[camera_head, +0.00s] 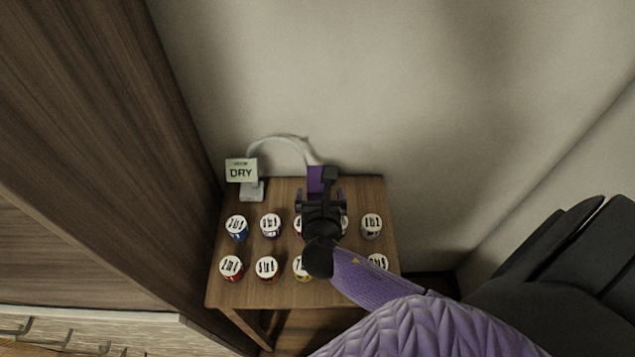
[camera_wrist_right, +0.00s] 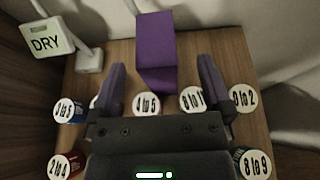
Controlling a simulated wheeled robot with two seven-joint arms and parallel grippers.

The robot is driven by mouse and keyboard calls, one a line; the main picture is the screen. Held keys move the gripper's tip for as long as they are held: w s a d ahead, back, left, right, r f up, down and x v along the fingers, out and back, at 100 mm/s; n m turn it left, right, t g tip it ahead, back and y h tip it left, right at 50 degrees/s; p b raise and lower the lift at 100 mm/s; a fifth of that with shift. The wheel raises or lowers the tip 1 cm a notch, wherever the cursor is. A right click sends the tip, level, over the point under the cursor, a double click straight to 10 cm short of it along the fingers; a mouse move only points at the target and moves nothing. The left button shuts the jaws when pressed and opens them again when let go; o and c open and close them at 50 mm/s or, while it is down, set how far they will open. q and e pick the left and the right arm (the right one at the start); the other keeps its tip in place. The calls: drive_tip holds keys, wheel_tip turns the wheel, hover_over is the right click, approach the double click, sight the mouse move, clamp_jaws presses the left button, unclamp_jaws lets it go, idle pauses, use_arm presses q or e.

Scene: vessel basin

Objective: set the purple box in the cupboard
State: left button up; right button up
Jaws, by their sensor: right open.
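The purple box (camera_head: 315,180) stands at the back of the small wooden table, partly hidden by my right gripper in the head view. In the right wrist view the purple box (camera_wrist_right: 156,50) is upright and lies ahead of the fingers, near the middle. My right gripper (camera_head: 320,196) is above the table; its fingers also show in the right wrist view (camera_wrist_right: 162,84). It is open, with nothing held and the box beyond the gap between its fingers. My left gripper is in neither view. A tall dark wooden cabinet side (camera_head: 110,110) rises on the left; I cannot tell whether it is the cupboard.
Several labelled round tins, such as the blue one (camera_head: 237,228) and the red one (camera_head: 231,267), stand in two rows on the wooden table (camera_head: 285,190). A DRY sign (camera_head: 241,171) stands at the back left. A wall is close behind.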

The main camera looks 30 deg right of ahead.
sight(317, 186)
drive_tip(key=x, duration=0.2)
drive_tip(key=b+x, duration=0.1)
drive_tip(key=x, duration=0.1)
drive_tip(key=b+x, duration=0.1)
drive_tip(key=x, duration=0.1)
drive_tip(key=shift+w+a+f, duration=0.1)
drive_tip(key=shift+a+f, duration=0.15)
drive_tip(key=shift+f, duration=0.05)
drive_tip(key=shift+w+d, duration=0.1)
drive_tip(key=shift+w, duration=0.1)
drive_tip(key=shift+r, duration=0.1)
drive_tip(key=c, duration=1)
clamp_jaws()
